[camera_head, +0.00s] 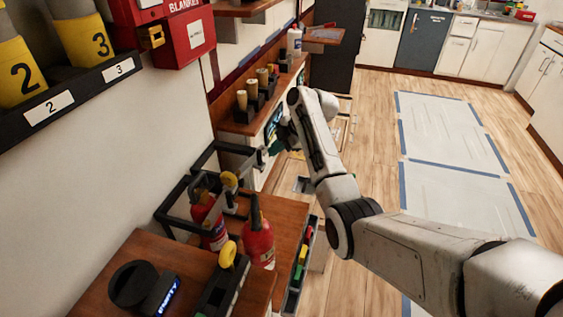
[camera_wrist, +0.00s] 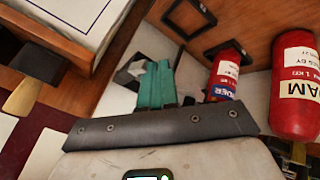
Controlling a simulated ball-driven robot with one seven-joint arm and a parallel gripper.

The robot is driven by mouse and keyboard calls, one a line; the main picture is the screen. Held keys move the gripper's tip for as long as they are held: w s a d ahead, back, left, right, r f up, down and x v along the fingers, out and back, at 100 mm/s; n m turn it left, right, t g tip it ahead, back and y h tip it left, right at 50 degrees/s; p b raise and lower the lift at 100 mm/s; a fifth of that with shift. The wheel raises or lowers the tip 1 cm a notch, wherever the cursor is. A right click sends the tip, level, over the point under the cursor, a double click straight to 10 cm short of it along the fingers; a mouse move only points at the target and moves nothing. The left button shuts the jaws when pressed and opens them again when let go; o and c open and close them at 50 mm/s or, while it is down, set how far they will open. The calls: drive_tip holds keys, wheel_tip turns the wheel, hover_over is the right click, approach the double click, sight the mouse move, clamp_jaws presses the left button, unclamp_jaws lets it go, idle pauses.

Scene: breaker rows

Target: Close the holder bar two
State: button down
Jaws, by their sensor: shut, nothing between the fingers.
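A black-framed holder (camera_head: 170,208) stands on the wooden counter against the wall. One red fire extinguisher (camera_head: 207,218) is inside its frame, and another red extinguisher (camera_head: 258,243) stands in front of it. A bar with a grey end plate (camera_head: 262,158) juts out at the holder's far side; no number is readable on it, so I cannot tell whether it is bar two. My gripper (camera_head: 276,147) is close beside that plate, partly hidden by my wrist; contact is unclear. In the wrist view its teal fingers (camera_wrist: 156,84) are together and empty, left of the extinguishers (camera_wrist: 225,75).
A shelf (camera_head: 258,112) with several wooden-handled pieces is beyond the holder. Black square frames (camera_wrist: 190,15) show in the wrist view.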

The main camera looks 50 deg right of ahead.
sight(261, 147)
drive_tip(key=shift+w+d+f+b, duration=0.1)
drive_tip(key=shift+w+b, duration=1.2)
drive_tip(key=shift+w, duration=0.4)
drive_tip(key=shift+w+r, duration=0.2)
drive_tip(key=shift+w, duration=0.1)
drive_tip(key=shift+w, duration=0.1)
